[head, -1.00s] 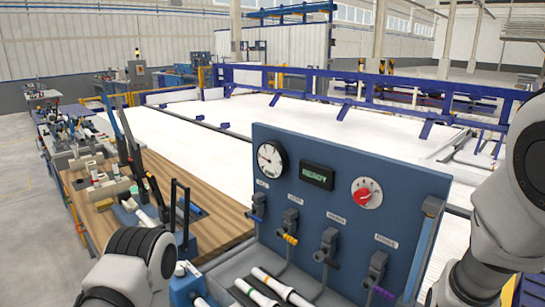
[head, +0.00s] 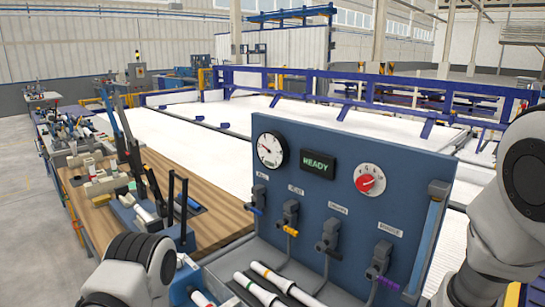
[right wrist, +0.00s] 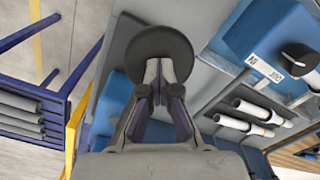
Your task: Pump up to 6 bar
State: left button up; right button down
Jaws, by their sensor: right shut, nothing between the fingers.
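The blue test panel (head: 330,222) stands in the middle of the head view. It carries a round white gauge (head: 271,150), a display reading READY (head: 318,164) and a red dial knob (head: 370,182). The gauge needle is too small to read exactly. My right gripper (right wrist: 158,75) is shut and empty in the right wrist view. Its fingertips overlap a dark round disc (right wrist: 160,48); I cannot tell whether they touch it.
Several valves with coloured handles (head: 290,218) line the panel. White pipes (head: 262,288) lie in front of it, also in the wrist view (right wrist: 264,111). A blue box with a black knob (right wrist: 300,60) is at right there. The wooden bench (head: 215,222) holds blocks and uprights.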

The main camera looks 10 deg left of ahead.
notch_tip(320, 180, down, 3)
jog(key=shift+r+b, duration=0.2)
jog(key=shift+b, duration=0.5)
notch_tip(320, 180, up, 10)
jog(key=p, duration=0.8)
jog(key=shift+s+a, duration=0.2)
jog(key=shift+s, duration=0.1)
jog(key=f+b, duration=0.2)
jog(key=f, duration=0.1)
jog(key=f+b, duration=0.3)
jog(key=f, duration=0.1)
jog(key=f+b, duration=0.3)
jog(key=shift+w+d+f, duration=0.15)
jog(key=shift+w+d, duration=0.05)
jog(key=shift+w, duration=0.1)
notch_tip(320, 180, up, 11)
jog(key=p, duration=0.8)
jog(key=shift+s+a+f, duration=0.2)
jog(key=shift+s+a, duration=0.05)
jog(key=shift+s, duration=0.1)
